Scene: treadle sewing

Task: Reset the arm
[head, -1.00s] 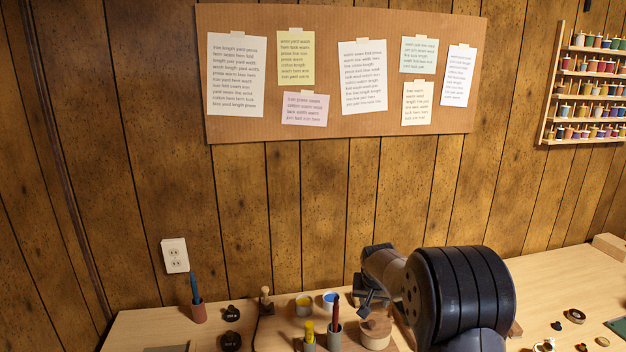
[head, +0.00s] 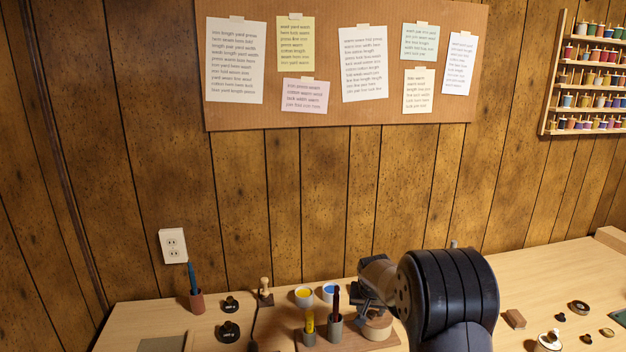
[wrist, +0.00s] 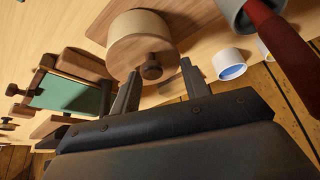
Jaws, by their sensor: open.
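My gripper is open and empty in the wrist view (wrist: 160,92), its two fingers apart. A round wooden lidded pot (wrist: 140,45) with a dark knob lies just beyond the fingertips; I cannot tell whether they touch it. In the head view my arm's dark rounded link hides much of the bench at right of centre. The gripper (head: 368,300) shows only partly there, beside the wooden pot (head: 378,326).
Close by stand a grey cup (head: 335,328) with a dark red tool, a cup with a yellow marker (head: 310,330), and yellow (head: 304,296) and blue (head: 329,291) paint pots. A panelled wall with a pinboard (head: 390,115) rises behind. Small parts lie at right.

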